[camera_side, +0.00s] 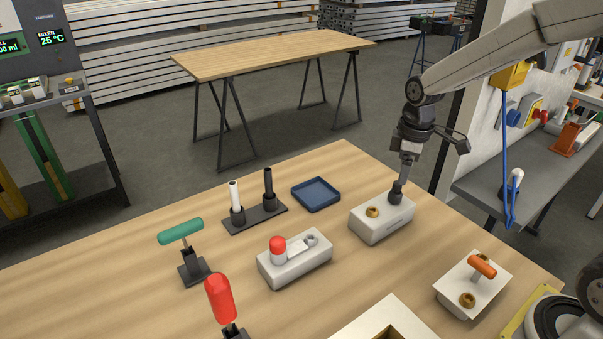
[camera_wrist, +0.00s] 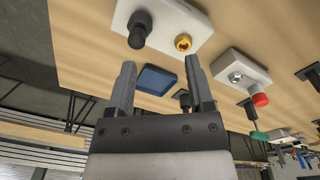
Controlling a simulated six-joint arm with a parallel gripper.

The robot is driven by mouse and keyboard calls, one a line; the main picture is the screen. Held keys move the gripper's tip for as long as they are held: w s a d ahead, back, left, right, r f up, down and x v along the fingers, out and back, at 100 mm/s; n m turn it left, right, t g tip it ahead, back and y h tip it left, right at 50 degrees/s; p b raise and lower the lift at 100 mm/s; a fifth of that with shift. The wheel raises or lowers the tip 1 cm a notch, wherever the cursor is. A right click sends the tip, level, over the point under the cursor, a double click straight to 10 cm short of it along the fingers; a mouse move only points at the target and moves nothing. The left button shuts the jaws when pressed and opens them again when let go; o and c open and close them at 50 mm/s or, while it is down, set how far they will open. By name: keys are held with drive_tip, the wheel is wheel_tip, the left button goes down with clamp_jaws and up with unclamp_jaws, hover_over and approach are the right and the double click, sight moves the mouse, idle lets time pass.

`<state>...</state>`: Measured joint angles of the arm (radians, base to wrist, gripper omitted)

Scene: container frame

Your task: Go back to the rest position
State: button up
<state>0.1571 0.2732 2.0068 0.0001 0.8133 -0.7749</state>
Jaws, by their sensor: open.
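My gripper (camera_side: 404,178) points down over a white block (camera_side: 381,226) in the side view. Its fingers overlap the top of a black knob (camera_side: 396,194) there. In the wrist view the two fingers (camera_wrist: 160,63) are spread with nothing held between them. The black knob (camera_wrist: 139,28) stands in the white block (camera_wrist: 168,12) beyond the left fingertip, not between the fingers. A brass socket (camera_side: 372,211) sits beside the knob on the same block; it also shows in the wrist view (camera_wrist: 183,43).
A blue tray (camera_side: 316,194), a stand with a white and a black rod (camera_side: 256,218), a white block with a red knob (camera_side: 296,262), green and red handles (camera_side: 181,232) (camera_side: 220,299) and an orange-handled block (camera_side: 472,287) stand on the wooden table. Space above the table looks open.

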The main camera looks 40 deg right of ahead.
drive_tip(key=s+a+f+m+t, duration=0.1)
drive_tip(key=s+a+f+m, duration=0.1)
drive_tip(key=s, duration=0.3)
drive_tip(key=s+a+f+m+t, duration=0.1)
drive_tip(key=s+a+f+m, duration=0.1)
drive_tip(key=s+a+m, duration=0.2)
drive_tip(key=shift+s+a+f+m, duration=0.15)
drive_tip(key=shift+s+f+m, duration=0.25)
drive_tip(key=shift+s, duration=0.85)
drive_tip(key=shift+r, duration=0.1)
